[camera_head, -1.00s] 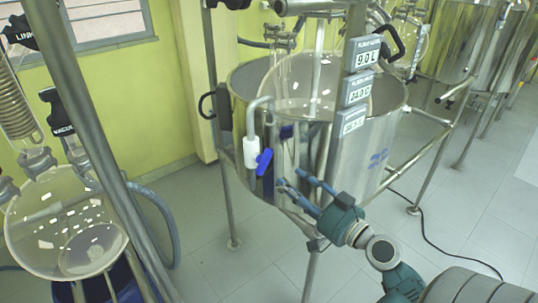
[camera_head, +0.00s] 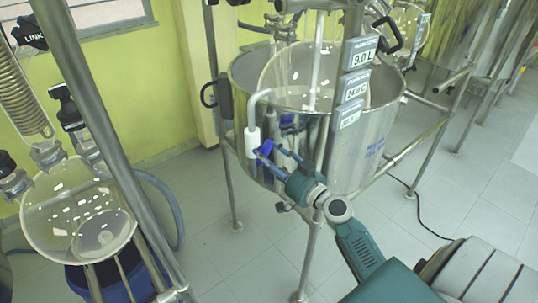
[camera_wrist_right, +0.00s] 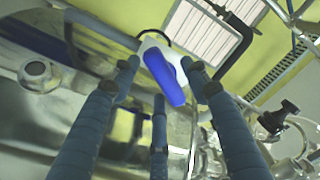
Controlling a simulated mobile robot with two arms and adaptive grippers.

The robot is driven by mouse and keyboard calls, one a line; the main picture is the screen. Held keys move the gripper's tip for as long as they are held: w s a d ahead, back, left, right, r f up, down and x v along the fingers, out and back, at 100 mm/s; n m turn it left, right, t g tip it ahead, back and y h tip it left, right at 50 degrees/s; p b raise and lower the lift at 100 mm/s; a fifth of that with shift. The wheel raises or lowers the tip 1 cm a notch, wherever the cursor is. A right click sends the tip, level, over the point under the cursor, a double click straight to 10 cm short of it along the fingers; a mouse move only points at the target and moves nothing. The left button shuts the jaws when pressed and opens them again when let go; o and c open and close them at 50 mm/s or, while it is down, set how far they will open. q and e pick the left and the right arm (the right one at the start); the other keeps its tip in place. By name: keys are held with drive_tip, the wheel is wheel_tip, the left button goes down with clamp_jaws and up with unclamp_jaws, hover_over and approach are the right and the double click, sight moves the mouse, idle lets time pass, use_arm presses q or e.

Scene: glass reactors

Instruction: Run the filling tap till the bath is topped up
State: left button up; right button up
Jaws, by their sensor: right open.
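The steel bath (camera_head: 365,150) stands in the middle of the head view with a glass flask inside it. The filling tap has a bent pipe over the bath's rim, a white body (camera_head: 252,141) and a blue lever (camera_head: 267,147). My right gripper (camera_head: 268,155) is at the lever with its fingers open. In the right wrist view the blue lever (camera_wrist_right: 166,76) lies between the spread fingertips of the gripper (camera_wrist_right: 162,80); I cannot tell whether they touch it. The water level in the bath is hard to make out. My left gripper is not in view.
Signs on the frame post include one reading 9.0 L (camera_head: 363,53). Steel frame legs and rails surround the bath. Another glass flask (camera_head: 80,215) on a frame stands at the left. A black cable (camera_head: 418,210) lies on the tiled floor at the right.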

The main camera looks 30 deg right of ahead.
drive_tip(key=c, duration=1.1)
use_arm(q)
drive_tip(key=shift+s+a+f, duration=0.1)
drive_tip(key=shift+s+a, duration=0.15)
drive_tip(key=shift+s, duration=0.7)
